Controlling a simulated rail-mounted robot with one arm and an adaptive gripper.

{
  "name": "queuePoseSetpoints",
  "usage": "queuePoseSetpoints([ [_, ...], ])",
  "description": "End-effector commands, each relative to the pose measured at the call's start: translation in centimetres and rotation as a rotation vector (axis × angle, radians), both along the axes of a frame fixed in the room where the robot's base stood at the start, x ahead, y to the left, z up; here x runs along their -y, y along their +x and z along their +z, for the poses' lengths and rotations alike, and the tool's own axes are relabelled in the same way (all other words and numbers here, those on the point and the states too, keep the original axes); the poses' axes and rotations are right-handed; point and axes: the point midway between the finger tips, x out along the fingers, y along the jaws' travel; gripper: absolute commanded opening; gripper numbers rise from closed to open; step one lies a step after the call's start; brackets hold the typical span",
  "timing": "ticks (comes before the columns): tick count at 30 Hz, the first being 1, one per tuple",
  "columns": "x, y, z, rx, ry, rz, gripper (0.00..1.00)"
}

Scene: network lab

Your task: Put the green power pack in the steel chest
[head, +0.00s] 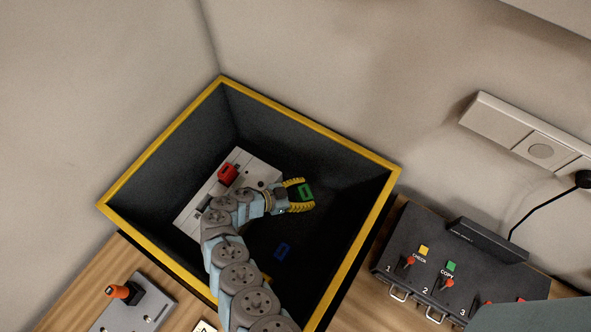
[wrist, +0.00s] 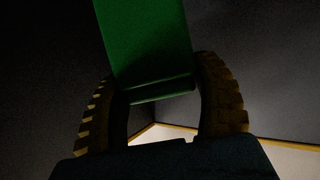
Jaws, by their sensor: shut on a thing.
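My gripper (head: 299,195) is shut on the green power pack (head: 305,191), inside the dark chest with a yellow rim (head: 310,127). In the wrist view the green power pack (wrist: 150,45) stands between the two ribbed yellow fingers (wrist: 162,105). The pack is held above the chest floor, on the right of the pale plate; its exact height is hard to tell.
A pale plate (head: 190,213) with a red block (head: 228,174) is inside the chest, left of my gripper. A black console (head: 400,245) with red-tipped switches stands right of the chest. A grey plate with an orange-handled lever (head: 124,292) is at lower left. Chest walls surround my gripper.

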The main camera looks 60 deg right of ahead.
Motion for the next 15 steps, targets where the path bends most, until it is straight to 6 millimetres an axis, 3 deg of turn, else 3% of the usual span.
queuePoseSetpoints([
  [7,-1.8,-3.2,-0.8,-0.001,0.000,-0.113,0.27],
  [15,-2.2,-4.1,-2.0,0.000,-0.003,-0.144,0.27],
])
